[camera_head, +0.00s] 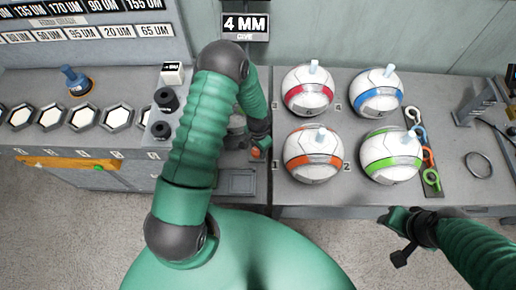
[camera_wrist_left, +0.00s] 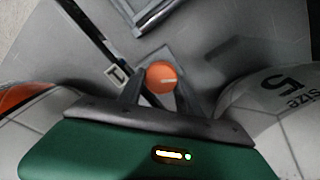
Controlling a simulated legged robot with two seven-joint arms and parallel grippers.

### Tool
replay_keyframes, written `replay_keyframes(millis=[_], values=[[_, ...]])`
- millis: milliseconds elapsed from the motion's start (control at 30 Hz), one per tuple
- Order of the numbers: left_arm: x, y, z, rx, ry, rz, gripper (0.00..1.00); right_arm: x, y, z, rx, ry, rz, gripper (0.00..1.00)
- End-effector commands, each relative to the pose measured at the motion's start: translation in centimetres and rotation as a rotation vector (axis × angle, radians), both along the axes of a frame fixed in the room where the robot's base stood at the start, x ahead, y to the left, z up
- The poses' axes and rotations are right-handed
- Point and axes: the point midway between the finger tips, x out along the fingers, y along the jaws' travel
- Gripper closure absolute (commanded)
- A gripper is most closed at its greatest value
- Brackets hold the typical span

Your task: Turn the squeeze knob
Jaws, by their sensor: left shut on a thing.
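The squeeze knob is a round orange-red knob (camera_wrist_left: 161,77) with a pale line across it, lying nearly level in the left wrist view. My left gripper (camera_wrist_left: 160,88) has one finger on each side of the knob and is shut on it. In the head view my left arm reaches over the bench, and the left gripper (camera_head: 258,150) is at the press with a bit of orange showing. My arm hides most of the press. My right gripper (camera_head: 398,228) is off the front of the bench, away from the knob; its jaws are too dark to read.
Several white balls with coloured bands, such as the orange-banded ball (camera_head: 313,155), stand right of the press, close to my left gripper. A "4 MM" sign (camera_head: 246,26) hangs behind. Coloured rings (camera_head: 431,178) lie farther right. Hexagonal sockets (camera_head: 83,117) line the left bench.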

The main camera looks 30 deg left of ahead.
Motion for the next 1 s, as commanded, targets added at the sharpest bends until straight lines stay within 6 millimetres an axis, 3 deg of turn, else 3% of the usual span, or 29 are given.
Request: replay_keyframes(millis=[500, 533, 600, 700, 1000], values=[[-0.07, 0.14, 0.03, 0.003, 0.001, -0.022, 0.99, 0.01, 0.0, 0.02, 0.0, 0.0, 0.0, 0.56], [-0.07, 0.15, 0.03, 0.003, 0.001, -0.022, 0.56, 0.01, 0.0, 0.02, 0.0, 0.0, 0.0, 0.56], [-0.08, 0.14, 0.03, 0.003, 0.001, -0.021, 0.47, 0.01, 0.0, 0.02, 0.0, 0.0, 0.0, 0.56], [-0.07, 0.11, 0.02, 0.002, 0.002, -0.02, 0.38, 0.0, 0.0, 0.02, 0.0, 0.0, 0.0, 0.56], [-0.01, 0.08, 0.26, 0.001, 0.001, -0.019, 0.38, 0.0, 0.0, 0.01, 0.0, 0.0, 0.0, 0.56]])
